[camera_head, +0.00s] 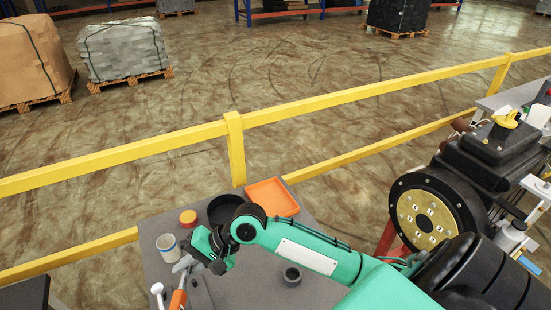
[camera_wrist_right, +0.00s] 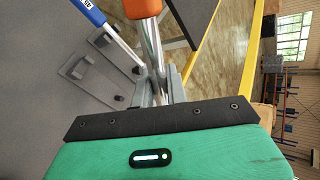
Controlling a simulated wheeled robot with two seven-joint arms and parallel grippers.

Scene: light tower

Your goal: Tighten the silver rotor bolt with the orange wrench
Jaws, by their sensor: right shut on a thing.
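My right gripper (camera_head: 182,264) is over the grey table at the lower left of the head view. It is shut on the metal shaft of the orange wrench, whose orange handle (camera_head: 178,299) points toward the bottom edge. In the right wrist view the orange handle (camera_wrist_right: 142,8) is at the top, and its silver shaft runs down between the fingers (camera_wrist_right: 157,88). The wrench's far end is hidden. The black rotor unit (camera_head: 425,222) stands at the right with a gold face plate (camera_head: 424,218) bearing several small bolts. I cannot single out the silver bolt. My left gripper is out of view.
A blue-handled tool (camera_wrist_right: 88,11) lies near the wrench. A yellow railing (camera_head: 235,150) runs behind.

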